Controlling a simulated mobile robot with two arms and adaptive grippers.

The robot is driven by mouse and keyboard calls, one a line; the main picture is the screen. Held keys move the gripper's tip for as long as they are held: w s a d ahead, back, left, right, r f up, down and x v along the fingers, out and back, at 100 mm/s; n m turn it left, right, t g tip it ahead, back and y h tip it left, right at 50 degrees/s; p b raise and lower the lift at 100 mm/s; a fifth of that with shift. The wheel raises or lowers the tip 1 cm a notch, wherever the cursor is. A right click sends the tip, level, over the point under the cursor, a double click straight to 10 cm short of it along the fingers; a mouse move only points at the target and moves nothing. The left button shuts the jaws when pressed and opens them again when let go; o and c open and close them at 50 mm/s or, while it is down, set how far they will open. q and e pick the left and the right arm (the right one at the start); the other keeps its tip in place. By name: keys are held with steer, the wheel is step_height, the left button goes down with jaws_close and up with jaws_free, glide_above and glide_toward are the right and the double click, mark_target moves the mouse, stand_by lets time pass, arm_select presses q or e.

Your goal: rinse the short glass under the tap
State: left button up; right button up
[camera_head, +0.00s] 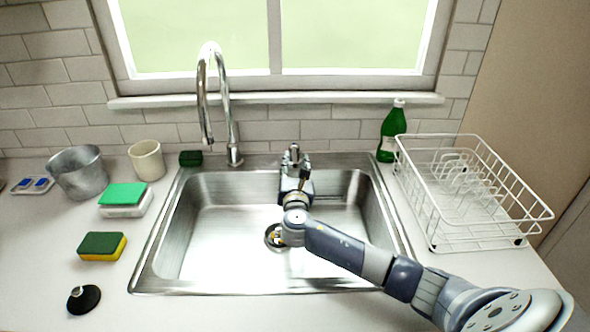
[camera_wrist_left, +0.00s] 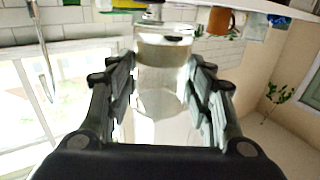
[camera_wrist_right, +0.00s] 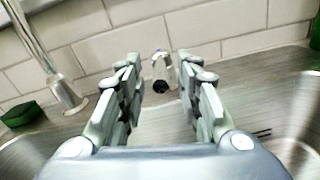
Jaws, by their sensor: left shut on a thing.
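A clear short glass (camera_wrist_left: 160,98) sits between the fingers of my left gripper (camera_wrist_left: 161,70) in the left wrist view. The gripper is shut on its sides. The glass and left gripper are outside the head view. The chrome tap (camera_head: 212,88) arches over the left part of the sink; no water shows from its spout. My right gripper (camera_head: 294,163) is at the sink's back edge, right of the tap. In the right wrist view it (camera_wrist_right: 160,76) is open, with a small chrome fitting (camera_wrist_right: 161,66), perhaps the tap handle, ahead between its fingers.
The steel sink (camera_head: 215,250) is empty around its drain. At left are a metal pot (camera_head: 78,172), a cream cup (camera_head: 147,160), sponges (camera_head: 102,246) and a black stopper (camera_head: 83,299). A green bottle (camera_head: 391,132) and white dish rack (camera_head: 470,240) stand at right.

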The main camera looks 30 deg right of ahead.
steer(key=shift+w+d, duration=0.25)
steer(key=shift+w, duration=0.1)
steer(key=shift+c, duration=0.4)
jaws_close()
steer(key=d+n+t+y, duration=0.1)
steer(key=s+n+y, duration=0.1)
steer(key=y, duration=0.1)
steer(key=shift+d+t, duration=0.4)
steer(key=shift+o, duration=0.4)
jaws_free()
